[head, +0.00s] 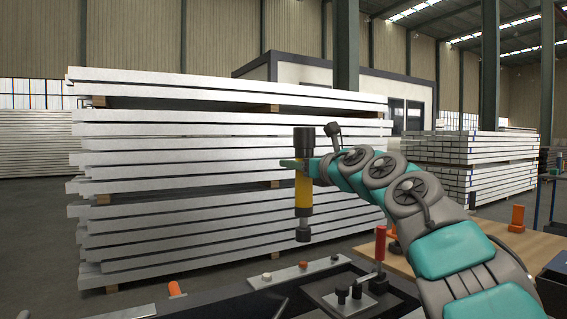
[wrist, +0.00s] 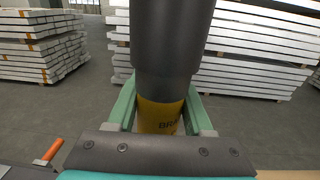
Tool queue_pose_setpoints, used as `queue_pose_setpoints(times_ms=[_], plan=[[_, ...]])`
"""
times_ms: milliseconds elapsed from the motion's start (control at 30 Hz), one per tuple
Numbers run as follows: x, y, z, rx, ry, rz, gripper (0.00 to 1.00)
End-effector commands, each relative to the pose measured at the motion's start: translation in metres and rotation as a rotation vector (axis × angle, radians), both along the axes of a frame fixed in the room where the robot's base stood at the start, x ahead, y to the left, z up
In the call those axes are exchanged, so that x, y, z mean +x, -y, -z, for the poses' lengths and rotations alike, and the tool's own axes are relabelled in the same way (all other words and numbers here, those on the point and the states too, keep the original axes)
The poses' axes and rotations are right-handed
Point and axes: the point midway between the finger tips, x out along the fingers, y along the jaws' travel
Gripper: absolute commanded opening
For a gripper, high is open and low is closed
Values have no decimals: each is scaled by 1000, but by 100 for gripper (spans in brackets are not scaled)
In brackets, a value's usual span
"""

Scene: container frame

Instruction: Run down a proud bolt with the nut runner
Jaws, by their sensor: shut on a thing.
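My gripper (head: 294,164) is shut on the nut runner (head: 303,195), a yellow tool with dark grey ends. The nut runner hangs upright, its dark socket end down, in the air above the dark frame (head: 238,303). In the wrist view the green fingers (wrist: 160,112) flank its yellow body, and its dark upper part (wrist: 172,40) fills the middle. A pale plate (head: 290,275) on the frame carries several bolt heads, among them a brownish one (head: 267,276) and paler ones (head: 303,265). I cannot tell which bolt stands proud. The socket is apart from the plate.
A red-handled toggle clamp (head: 380,250) stands right of the plate, beside dark knobs (head: 342,294). An orange-ended part (head: 175,289) lies at the left. A wooden bench top (head: 530,250) is at the right. Stacked pale beams (head: 200,175) stand behind.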

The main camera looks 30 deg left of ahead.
Motion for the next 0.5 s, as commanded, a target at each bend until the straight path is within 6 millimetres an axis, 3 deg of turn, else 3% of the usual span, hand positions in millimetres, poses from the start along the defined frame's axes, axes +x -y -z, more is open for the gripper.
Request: queue_pose_setpoints(times_ms=[167,500], plan=[[-1,1,3,4,2,1,0],[-1,1,29,5,2,0,0]])
